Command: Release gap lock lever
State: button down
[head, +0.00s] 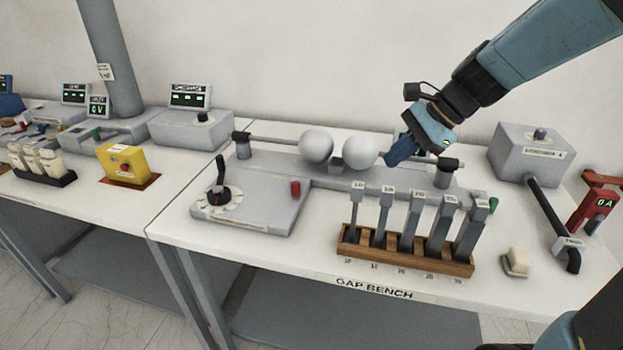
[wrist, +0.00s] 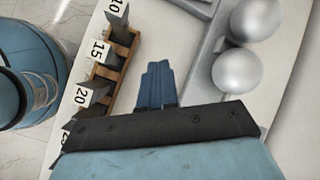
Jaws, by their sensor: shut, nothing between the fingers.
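On the gap bench, two pale spheres (head: 316,147) sit on a horizontal rod close together, above a grey base. A black-handled lever (head: 220,172) stands upright on a round labelled dial at the base's left; I cannot read its label, so I cannot tell whether it is the gap lock lever. My gripper (head: 391,158) is in front of or beside the right sphere (head: 361,152), pointing down and left. Its blue fingers are together and empty, and they also show in the wrist view (wrist: 157,80). My gripper hides part of the rod right of the spheres.
A wooden rack (head: 405,252) with several numbered grey gauges stands at the bench front. A red cylinder (head: 295,188) stands on the grey base. A grey box (head: 530,150) with a black arm is at the right. Bare white bench top lies near the front left.

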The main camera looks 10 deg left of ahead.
aim_at(295, 183)
jog(key=w+a+f+m+g+y, duration=0.1)
jog(key=w+a+f+m+y, duration=0.1)
jog(key=w+a+f+m, duration=0.2)
jog(key=w+a+m, duration=0.1)
jog(key=a, duration=0.1)
jog(key=shift+a+f, duration=0.25)
jog(key=shift+a, duration=0.05)
jog(key=shift+w+f, duration=0.1)
jog(key=x, duration=1)
jog(key=shift+a, duration=0.25)
jog(key=shift+s+a, duration=0.25)
jog(key=shift+a, duration=0.85)
jog(key=shift+a+r, duration=0.2)
jog(key=shift+a, duration=0.55)
